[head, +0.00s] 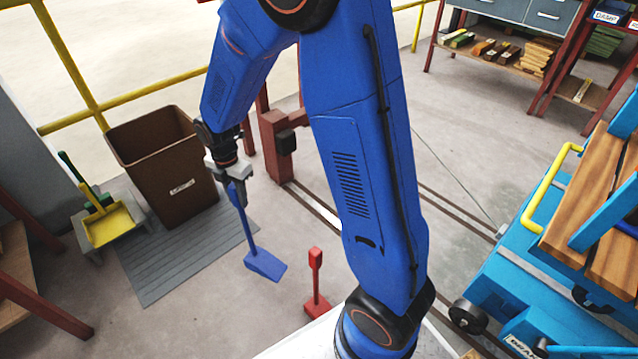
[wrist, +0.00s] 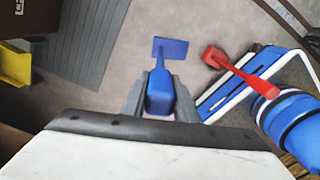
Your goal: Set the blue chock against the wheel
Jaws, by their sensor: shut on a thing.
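The blue chock is a wedge on an upright handle; its wedge (head: 266,264) hangs at the lower end, apparently just above the floor. My gripper (head: 238,190) is shut on the top of its handle, left of my arm. In the wrist view the chock's handle (wrist: 160,95) sits between my gripper's fingers (wrist: 160,98), with the wedge beyond. A black wheel (head: 468,316) is under the blue cart (head: 500,275) at the lower right, well away from the chock. Part of the cart's underside is hidden.
A red chock (head: 317,300) stands on the floor right of the blue one, also in the wrist view (wrist: 240,70). A brown bin (head: 165,160), grey mat (head: 190,255) and yellow dustpan (head: 110,225) are left. Floor rails (head: 455,208) run toward the cart.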

